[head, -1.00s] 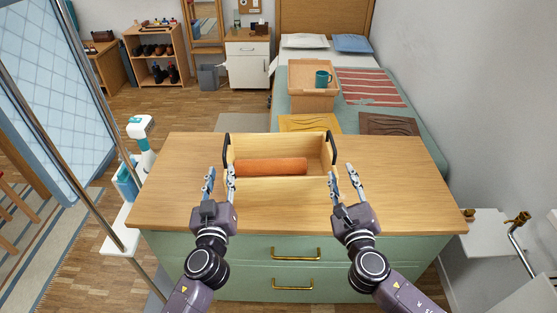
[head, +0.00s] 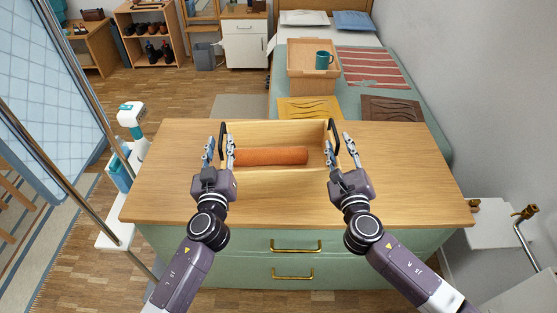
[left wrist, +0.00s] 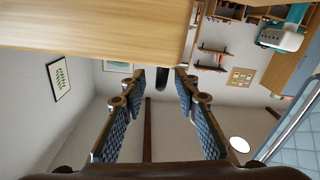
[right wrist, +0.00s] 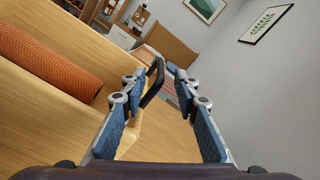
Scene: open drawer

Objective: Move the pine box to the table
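The pine box (head: 275,175) is an open light-wood box with a black handle at each end. It stands on the wooden top (head: 400,190) of a green drawer unit, with an orange roll (head: 270,156) inside. My left gripper (head: 219,147) is open, its fingers either side of the left handle (head: 222,134); a dark handle end (left wrist: 161,79) shows between them in the left wrist view. My right gripper (head: 343,148) is open at the right handle (head: 333,134). In the right wrist view this handle (right wrist: 153,84) lies between the fingertips. Contact is not clear.
A bed behind the unit carries a wooden stand (head: 312,65) with a teal mug (head: 323,60). A white cabinet (head: 245,38) and shoe shelf (head: 148,35) stand at the back. The worktop is clear either side of the box. Metal poles rise at left.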

